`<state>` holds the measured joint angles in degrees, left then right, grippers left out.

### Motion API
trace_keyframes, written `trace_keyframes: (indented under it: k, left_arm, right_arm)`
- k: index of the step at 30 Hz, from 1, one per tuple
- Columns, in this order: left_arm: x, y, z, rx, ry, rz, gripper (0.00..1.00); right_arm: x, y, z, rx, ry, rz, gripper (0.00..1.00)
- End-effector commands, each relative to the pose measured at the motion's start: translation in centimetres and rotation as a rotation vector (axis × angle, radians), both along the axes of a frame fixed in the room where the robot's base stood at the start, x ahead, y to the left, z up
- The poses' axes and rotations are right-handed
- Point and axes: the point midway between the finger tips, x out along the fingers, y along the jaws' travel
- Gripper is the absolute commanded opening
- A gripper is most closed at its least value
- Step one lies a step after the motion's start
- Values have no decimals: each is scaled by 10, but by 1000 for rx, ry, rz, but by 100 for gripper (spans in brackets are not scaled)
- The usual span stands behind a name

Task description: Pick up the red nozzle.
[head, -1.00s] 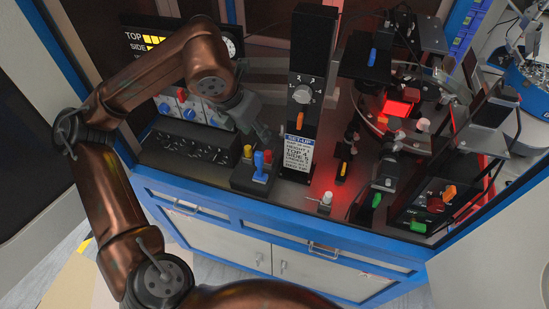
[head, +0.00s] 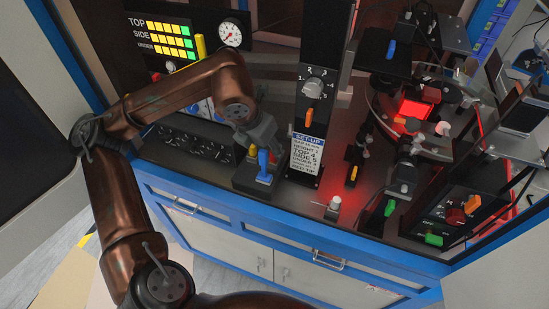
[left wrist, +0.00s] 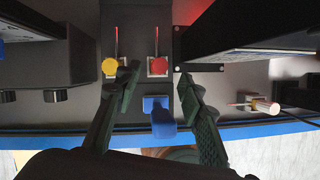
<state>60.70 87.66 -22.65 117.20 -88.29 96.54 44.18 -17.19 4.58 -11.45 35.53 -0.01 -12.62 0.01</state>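The red nozzle (left wrist: 157,66) stands in a small black holder (head: 247,181), with a yellow nozzle (left wrist: 109,67) to its left and a blue nozzle (left wrist: 160,117) nearer the front edge. The blue nozzle also shows in the head view (head: 264,166). My right gripper is not in view.
A black post with a dial (head: 314,86) and a set-up card (head: 306,153) stands close to the holder's right. A knob panel (head: 190,146) lies to its left. A red-lit station (head: 414,108) and a small pale-tipped part (head: 334,204) are farther right.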

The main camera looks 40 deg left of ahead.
Motion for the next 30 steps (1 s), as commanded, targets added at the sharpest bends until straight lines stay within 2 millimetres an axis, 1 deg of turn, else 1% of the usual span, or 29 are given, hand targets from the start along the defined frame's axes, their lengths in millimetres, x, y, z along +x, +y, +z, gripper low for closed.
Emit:
trace_keyframes:
  k: [1,6,9,16,30]
  left_arm:
    - [3,0,-7,-1,4,0,36]
    - [14,1,-31,-1,4,0,36]
    - [19,2,-41,0,3,0,36]
    - [20,2,-41,1,-1,0,36]
    - [20,2,-41,0,0,0,5]
  right_arm:
    - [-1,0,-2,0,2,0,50]
    - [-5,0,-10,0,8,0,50]
    - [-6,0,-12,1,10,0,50]
    - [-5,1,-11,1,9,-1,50]
    - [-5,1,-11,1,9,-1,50]
